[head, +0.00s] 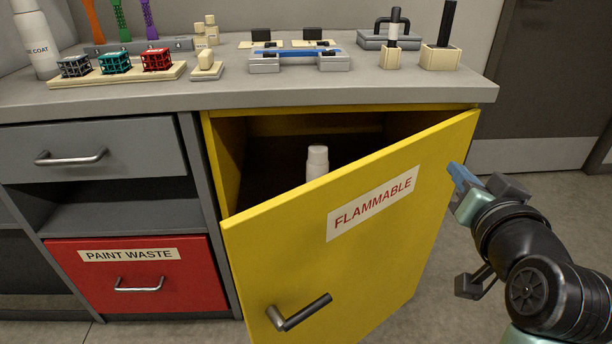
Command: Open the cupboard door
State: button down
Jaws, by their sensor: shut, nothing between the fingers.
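The yellow cupboard door (400,240), labelled FLAMMABLE, stands partly open in the head view. Its right edge meets the cupboard frame, and its left edge is swung out toward me. A dark bar handle (300,313) sits low on the door's left side. The dark cupboard interior (265,160) shows above the door, with a white bottle (317,163) inside, its lower part hidden by the door. My gripper (455,174) is shut and empty. It is at the door's right side, away from the handle; I cannot tell whether it touches the door.
The grey counter (220,97) above holds lattice pieces on a tray (120,80), a blue-barred fixture (298,58) and several small blocks. A grey drawer (90,155) and a red PAINT WASTE drawer (140,275) are at the left. Floor shows at the right.

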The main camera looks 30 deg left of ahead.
aim_at(362, 233)
jog(key=j, duration=0.75)
jog(key=k+j+z, duration=0.1)
jog(key=j, duration=1.35)
